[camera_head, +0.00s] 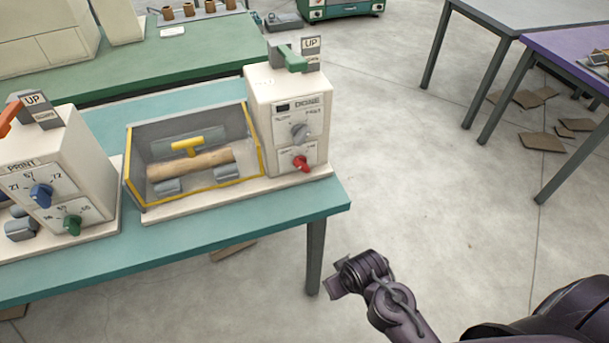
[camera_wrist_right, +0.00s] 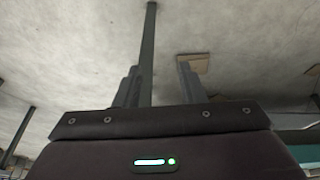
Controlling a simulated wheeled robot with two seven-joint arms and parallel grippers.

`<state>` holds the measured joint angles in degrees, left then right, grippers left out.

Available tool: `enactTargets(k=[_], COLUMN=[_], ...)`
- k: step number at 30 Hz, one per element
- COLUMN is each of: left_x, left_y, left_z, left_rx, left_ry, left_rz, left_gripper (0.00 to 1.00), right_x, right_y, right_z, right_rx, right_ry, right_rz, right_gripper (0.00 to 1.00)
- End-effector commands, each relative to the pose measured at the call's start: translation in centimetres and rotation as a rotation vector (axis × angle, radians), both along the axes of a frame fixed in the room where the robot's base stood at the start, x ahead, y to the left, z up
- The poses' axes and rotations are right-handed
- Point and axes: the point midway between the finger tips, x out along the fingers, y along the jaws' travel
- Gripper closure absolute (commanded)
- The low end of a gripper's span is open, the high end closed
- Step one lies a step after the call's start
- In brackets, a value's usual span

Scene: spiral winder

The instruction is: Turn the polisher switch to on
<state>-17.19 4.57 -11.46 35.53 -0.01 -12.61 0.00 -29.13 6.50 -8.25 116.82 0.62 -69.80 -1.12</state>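A cream machine (camera_head: 262,125) stands at the right end of the teal table. Its front has a small dark display, a grey knob (camera_head: 300,131) and a red knob (camera_head: 301,163) below it. A green lever (camera_head: 291,58) sits on top beside an "UP" sign. The label is too small to read surely, and I cannot tell which control is the polisher switch. My right gripper (camera_head: 338,284) is in front of the table's right end, low and apart from the machine. In the right wrist view its two fingers (camera_wrist_right: 160,75) are apart with nothing between them. My left gripper is out of view.
A yellow-edged open box (camera_head: 137,180) holds a brown roll (camera_head: 190,164) left of the machine. Another cream machine (camera_head: 88,150) with blue and green knobs stands farther left. The teal table's leg (camera_head: 315,255) is near my gripper. Open floor (camera_head: 415,190) lies to the right.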

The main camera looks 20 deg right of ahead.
Motion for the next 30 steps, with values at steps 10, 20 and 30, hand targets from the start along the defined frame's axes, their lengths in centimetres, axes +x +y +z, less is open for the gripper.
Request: enactTargets(k=[10, 20, 30], left_x=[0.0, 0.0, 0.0], left_y=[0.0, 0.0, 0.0], left_z=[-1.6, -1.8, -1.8], left_rx=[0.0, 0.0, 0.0], left_ry=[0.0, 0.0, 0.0], left_rz=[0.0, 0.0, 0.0], left_gripper=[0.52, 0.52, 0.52], right_x=[6.4, 12.8, 17.4], right_y=[1.0, 1.4, 1.1], right_z=[8.0, 9.7, 11.7], right_rx=[-0.013, -0.118, -0.381], right_ry=[-0.36, -0.732, -1.182], right_rz=[0.102, 0.205, 0.317], right_gripper=[0.64, 0.64, 0.64])
